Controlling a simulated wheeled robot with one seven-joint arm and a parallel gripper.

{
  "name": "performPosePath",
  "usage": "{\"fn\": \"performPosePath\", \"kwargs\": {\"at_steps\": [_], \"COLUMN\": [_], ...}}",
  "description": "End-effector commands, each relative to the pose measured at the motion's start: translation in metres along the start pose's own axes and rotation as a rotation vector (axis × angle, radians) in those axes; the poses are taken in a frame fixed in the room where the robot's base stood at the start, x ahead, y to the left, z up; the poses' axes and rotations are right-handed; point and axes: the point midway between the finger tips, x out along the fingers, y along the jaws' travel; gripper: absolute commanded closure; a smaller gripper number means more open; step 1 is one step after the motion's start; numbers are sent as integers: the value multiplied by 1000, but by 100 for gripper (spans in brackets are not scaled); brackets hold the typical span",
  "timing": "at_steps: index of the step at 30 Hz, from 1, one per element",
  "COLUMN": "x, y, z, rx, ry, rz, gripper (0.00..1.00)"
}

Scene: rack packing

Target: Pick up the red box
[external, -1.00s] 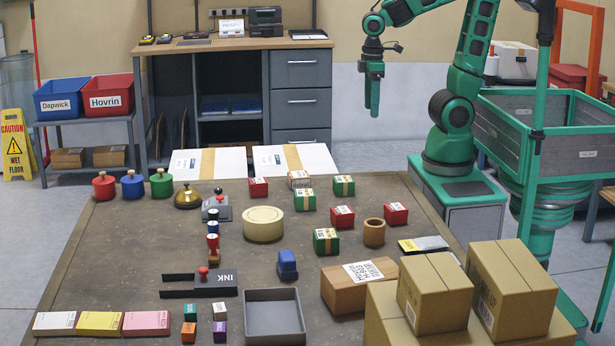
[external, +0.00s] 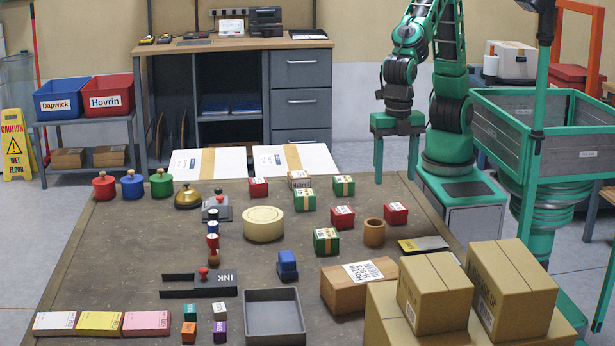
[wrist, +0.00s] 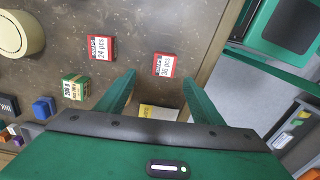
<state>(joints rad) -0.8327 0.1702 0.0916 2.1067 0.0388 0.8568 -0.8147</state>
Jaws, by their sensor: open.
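Three red boxes are on the brown table: one near the back (external: 258,187), one in the middle (external: 342,217), and one at the right (external: 396,215). My gripper (external: 395,178) is open and empty, pointing down, raised above the table near the right red box. In the wrist view, my gripper (wrist: 159,80) has its fingers spread, with the red box labelled "36 pcs" (wrist: 164,64) showing between and just beyond the tips. The red box labelled "24 pcs" (wrist: 101,48) lies to its left, outside the fingers.
A brown cup (external: 374,233), a green box (external: 326,242) and a yellow-black packet (external: 424,244) lie near the right red box. Large cartons (external: 435,292) stand at the front right. A cream round block (external: 263,224) is farther left. A green-framed bin (external: 500,125) stands right of the table.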

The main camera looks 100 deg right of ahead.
Motion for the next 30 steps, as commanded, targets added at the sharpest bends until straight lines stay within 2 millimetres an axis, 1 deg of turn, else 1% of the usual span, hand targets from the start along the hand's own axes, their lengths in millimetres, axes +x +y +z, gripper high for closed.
{"fn": "performPosePath", "kwargs": {"at_steps": [9,17,24,27,30], "x": [44,61,93,102,105], "y": [-1,-3,-9,-9,-8], "z": [0,0,1,1,1], "rx": [-1,-1,0,0,1], "ry": [-2,-2,-2,-2,-1], "rz": [-3,-2,-2,-2,0], "gripper": [39,39,39,39,39]}}
